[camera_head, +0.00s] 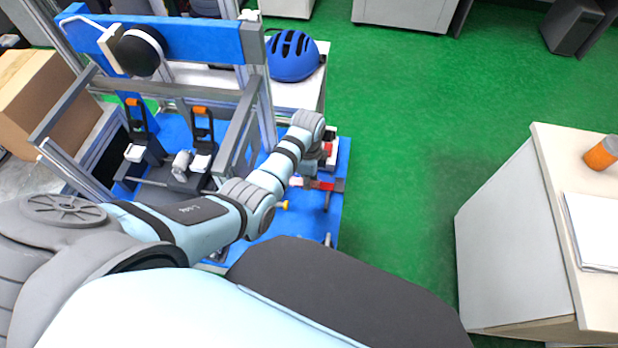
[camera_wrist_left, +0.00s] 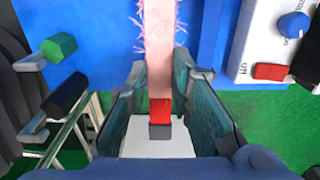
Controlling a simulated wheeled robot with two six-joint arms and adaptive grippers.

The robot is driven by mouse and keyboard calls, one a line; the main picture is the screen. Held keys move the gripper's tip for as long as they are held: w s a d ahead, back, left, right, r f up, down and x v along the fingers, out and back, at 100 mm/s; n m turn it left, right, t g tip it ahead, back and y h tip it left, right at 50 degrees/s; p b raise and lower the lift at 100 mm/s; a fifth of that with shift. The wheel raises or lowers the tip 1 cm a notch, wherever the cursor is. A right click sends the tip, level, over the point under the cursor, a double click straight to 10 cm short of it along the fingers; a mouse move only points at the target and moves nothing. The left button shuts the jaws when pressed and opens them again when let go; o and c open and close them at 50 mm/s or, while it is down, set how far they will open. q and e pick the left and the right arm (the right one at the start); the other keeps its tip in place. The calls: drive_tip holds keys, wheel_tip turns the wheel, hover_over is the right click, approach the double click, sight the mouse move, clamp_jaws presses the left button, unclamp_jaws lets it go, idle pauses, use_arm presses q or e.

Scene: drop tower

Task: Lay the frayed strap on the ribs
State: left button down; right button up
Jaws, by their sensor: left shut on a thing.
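The frayed strap (camera_wrist_left: 159,45) is a pale pink band with loose pink threads along its edges in the left wrist view. A red piece (camera_wrist_left: 159,108) with a grey end lies in line with it, toward the wrist. My left gripper (camera_wrist_left: 161,68) has its teal fingers shut on the strap, one on each side. In the head view the left arm reaches over the blue base (camera_head: 334,215) at its right side, and the wrist hides most of the gripper. A red and dark piece (camera_head: 318,185) shows just below the wrist. I cannot make out the ribs. My right gripper is not in view.
The drop tower frame (camera_head: 262,90) stands left of my wrist, with two upright black clamps with orange tips (camera_head: 201,125). A blue helmet (camera_head: 291,55) sits on a white table behind. A white control box (camera_wrist_left: 263,45) is close by.

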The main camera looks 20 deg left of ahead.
use_arm(q)
wheel_tip(320, 180, down, 6)
drive_tip(key=b, duration=0.6)
drive_tip(key=shift+f+b, duration=0.2)
drive_tip(key=shift+b, duration=0.1)
drive_tip(key=shift+f+b, duration=0.7)
drive_tip(key=shift+f, duration=0.3)
drive_tip(key=c, duration=1.3)
unclamp_jaws()
drive_tip(key=shift+c, duration=0.2)
drive_tip(key=shift+r, duration=0.1)
wheel_tip(320, 180, up, 12)
drive_tip(key=shift+f, duration=0.1)
